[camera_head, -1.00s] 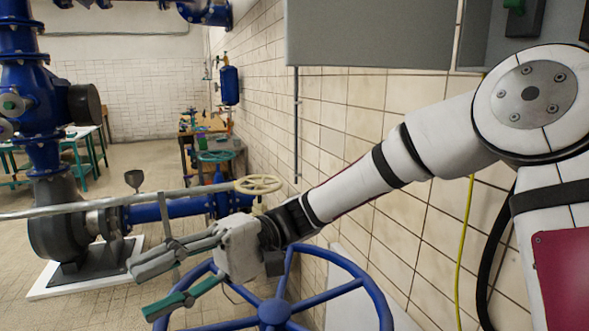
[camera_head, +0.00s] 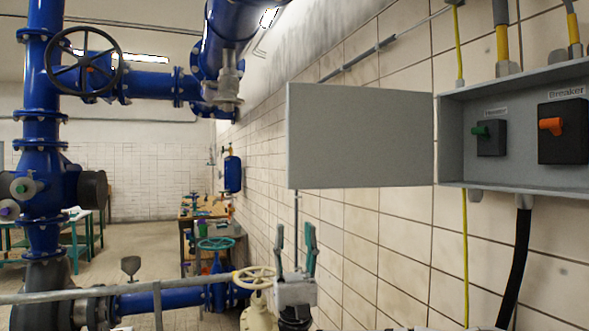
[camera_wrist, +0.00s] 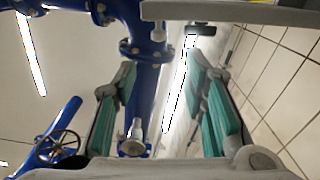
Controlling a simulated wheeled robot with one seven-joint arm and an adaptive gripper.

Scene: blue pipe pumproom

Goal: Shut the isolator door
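The isolator door (camera_head: 361,136) is a flat grey panel, swung wide open to the left of its grey box (camera_head: 451,140) on the tiled wall. Inside the box are a switch with a green handle (camera_head: 480,131) and a breaker with an orange handle (camera_head: 551,125). My gripper (camera_head: 295,237) points up just below the door's left end, apart from it in the picture. Its green-padded fingers are spread with nothing between them. In the wrist view my gripper (camera_wrist: 166,95) is also open, and a grey edge (camera_wrist: 215,13), likely the door's underside, crosses the top right.
Yellow and black cables (camera_head: 465,250) run down from the box. A cream handwheel (camera_head: 254,278) and a horizontal rail (camera_head: 120,291) lie left of my gripper. Blue pipes and a black handwheel (camera_head: 84,62) are farther left. The space before the door looks clear.

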